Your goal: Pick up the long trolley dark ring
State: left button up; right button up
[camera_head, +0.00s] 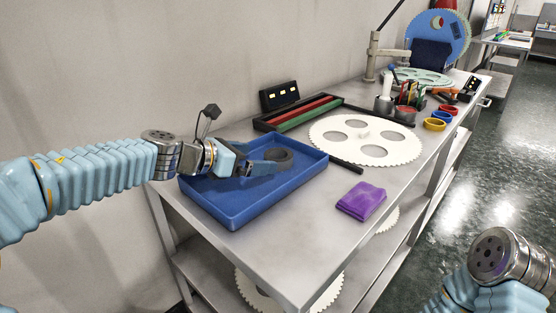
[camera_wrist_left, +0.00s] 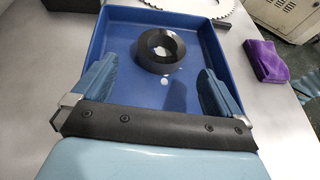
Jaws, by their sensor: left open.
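The dark ring (camera_head: 279,155) lies in the blue tray (camera_head: 240,215) on the trolley's top. In the left wrist view the ring (camera_wrist_left: 161,51) sits towards the far side of the tray (camera_wrist_left: 205,30), with its hole facing up. My left gripper (camera_head: 262,162) is over the tray, with its fingers pointing at the ring. In the left wrist view the open fingers (camera_wrist_left: 156,85) stand wide apart, and the ring is beyond them, roughly midway. Nothing is between the fingers. Part of my right arm shows at the lower right of the head view, but its gripper is out of view.
A purple cloth (camera_head: 361,201) lies right of the tray. A white toothed disc (camera_head: 365,141) and a rack with red and green bars (camera_head: 300,112) lie behind it. Bowls, jars and a lamp stand farther back. The trolley top in front of the cloth is bare.

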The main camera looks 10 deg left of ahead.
aim_at(269, 158)
pick_arm(q)
jog(key=x, duration=0.6)
jog(key=shift+d, duration=0.1)
jog(key=shift+s, duration=0.1)
jog(key=shift+c, duration=0.3)
jog(key=shift+f, duration=0.15)
jog(key=c, duration=1.1)
